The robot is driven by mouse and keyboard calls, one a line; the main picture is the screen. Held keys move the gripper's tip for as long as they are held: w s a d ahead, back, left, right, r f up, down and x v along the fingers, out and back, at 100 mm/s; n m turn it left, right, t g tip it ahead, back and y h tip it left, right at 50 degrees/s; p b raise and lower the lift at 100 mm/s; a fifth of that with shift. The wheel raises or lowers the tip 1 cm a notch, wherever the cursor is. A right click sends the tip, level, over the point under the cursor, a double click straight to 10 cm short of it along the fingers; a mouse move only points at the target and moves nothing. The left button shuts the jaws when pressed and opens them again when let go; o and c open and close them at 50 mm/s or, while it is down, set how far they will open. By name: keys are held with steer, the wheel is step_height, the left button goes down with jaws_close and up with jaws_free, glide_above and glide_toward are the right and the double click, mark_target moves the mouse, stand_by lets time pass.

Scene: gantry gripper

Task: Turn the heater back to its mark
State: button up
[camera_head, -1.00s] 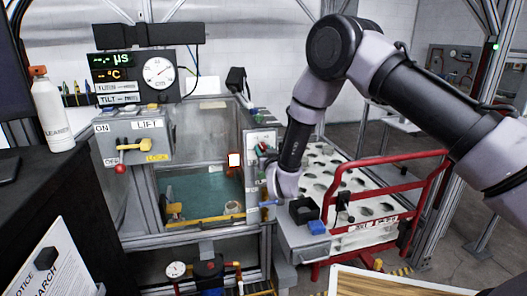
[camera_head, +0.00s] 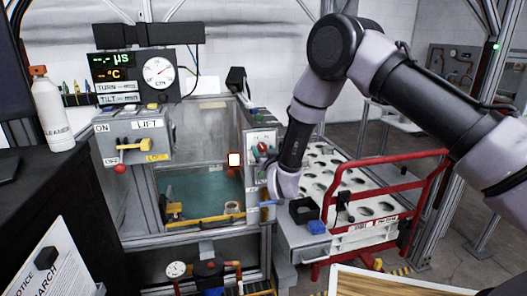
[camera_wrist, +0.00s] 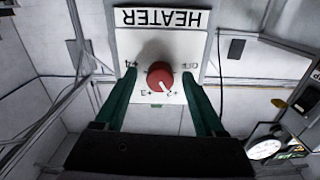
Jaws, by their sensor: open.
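The heater panel (camera_wrist: 205,45) is upside down in the wrist view, a white plate with the word HEATER. Its round red knob (camera_wrist: 158,72) has a white pointer line toward the lower right, near a mark that looks like a 2. Whether the fingertips reach the knob's depth I cannot tell. In the head view the small red knob (camera_head: 262,147) shows beside my wrist.
A tank (camera_head: 200,190) with greenish liquid stands left of the panel. A lift box (camera_head: 145,135) with a yellow lever is on its upper left. A dial gauge (camera_head: 159,72) hangs above.

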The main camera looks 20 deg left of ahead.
steer(key=v, duration=1)
steer(key=shift+s+d, duration=0.2)
steer(key=shift+s, duration=0.05)
